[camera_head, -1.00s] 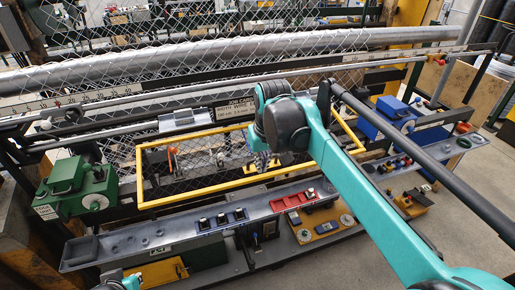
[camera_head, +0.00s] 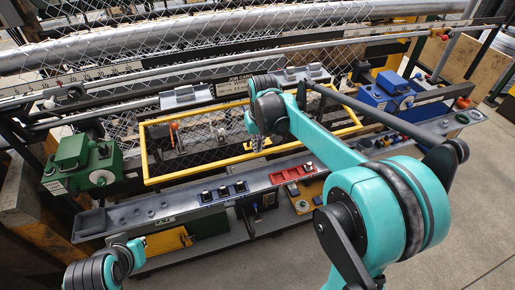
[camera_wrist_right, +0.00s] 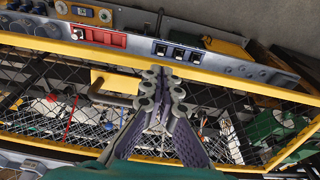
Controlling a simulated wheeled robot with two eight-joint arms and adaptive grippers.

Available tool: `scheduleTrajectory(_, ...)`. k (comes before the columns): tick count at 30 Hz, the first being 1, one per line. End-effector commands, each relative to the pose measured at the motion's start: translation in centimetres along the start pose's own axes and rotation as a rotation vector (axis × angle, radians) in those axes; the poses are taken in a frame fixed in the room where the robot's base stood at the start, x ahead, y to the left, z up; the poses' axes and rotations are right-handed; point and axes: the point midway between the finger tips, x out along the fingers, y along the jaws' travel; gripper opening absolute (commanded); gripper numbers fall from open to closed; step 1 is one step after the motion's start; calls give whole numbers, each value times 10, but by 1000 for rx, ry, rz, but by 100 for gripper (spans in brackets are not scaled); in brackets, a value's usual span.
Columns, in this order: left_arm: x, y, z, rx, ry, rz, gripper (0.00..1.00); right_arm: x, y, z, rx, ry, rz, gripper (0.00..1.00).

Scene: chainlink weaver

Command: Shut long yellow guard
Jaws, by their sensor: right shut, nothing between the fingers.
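The long yellow guard (camera_head: 205,173) is a rectangular yellow frame with dark mesh, lying across the front of the machine behind the grey control rail. Its long bar also shows in the right wrist view (camera_wrist_right: 222,86). My right gripper (camera_head: 258,146) is over the guard's near long bar, around its middle. In the right wrist view the gripper (camera_wrist_right: 165,77) is shut and empty, its tips close to that bar; I cannot tell whether they touch. A yellow tab with a dark handle (camera_wrist_right: 112,99) is beside the fingers.
The grey control rail (camera_head: 165,207) with black switches and a red tray (camera_head: 291,173) runs in front of the guard. A green unit (camera_head: 85,163) stands left and a blue unit (camera_head: 385,95) right. A long steel roller (camera_head: 200,42) spans the back. Floor at right is clear.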

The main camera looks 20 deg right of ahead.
Motion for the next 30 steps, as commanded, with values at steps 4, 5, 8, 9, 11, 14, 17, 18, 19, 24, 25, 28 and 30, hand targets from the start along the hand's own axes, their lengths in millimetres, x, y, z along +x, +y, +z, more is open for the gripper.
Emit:
scheduleTrajectory(4, -1, 0, -1, 0, 0, 0, 0, 14, 0, 0, 0, 0, 0, 0)
scheduleTrajectory(5, -1, 0, -1, 0, 0, 0, 0, 16, 0, 0, 0, 0, 0, 0)
scheduleTrajectory(8, -1, 0, -1, 0, 0, 0, 0, 19, 0, 0, 0, 0, 0, 0)
scheduleTrajectory(9, -1, 0, -1, 0, 0, 0, 0, 20, 0, 0, 0, 0, 0, 0)
scheduleTrajectory(11, -1, 0, -1, 0, 0, 0, 0, 20, 0, 0, 0, 0, 0, 0)
scheduleTrajectory(14, -1, 0, -1, 0, 0, 0, 0, 20, 0, 0, 0, 0, 0, 0)
scheduleTrajectory(17, -1, 0, -1, 0, 0, 0, 0, 20, 0, 0, 0, 1, 0, 0)
scheduleTrajectory(18, -1, 0, 0, 0, 0, 0, 0, 20, 0, 0, 0, 1, 0, 0)
scheduleTrajectory(19, 0, 0, 0, 0, 0, 0, 0, 21, 0, 0, 0, 3, 0, 0)
scheduleTrajectory(24, 7, 0, 5, 0, 0, 0, 0, 31, 0, 2, 0, 33, 0, 0)
scheduleTrajectory(25, 10, 0, 7, 0, 0, 0, 0, 34, 0, 3, 0, 43, 0, 0)
scheduleTrajectory(28, 20, 0, 14, 0, 0, 0, 0, 48, 0, 4, 0, 90, 0, 0)
scheduleTrajectory(30, 29, 0, 21, 0, 0, 0, 0, 61, 0, 4, 0, 133, 0, 0)
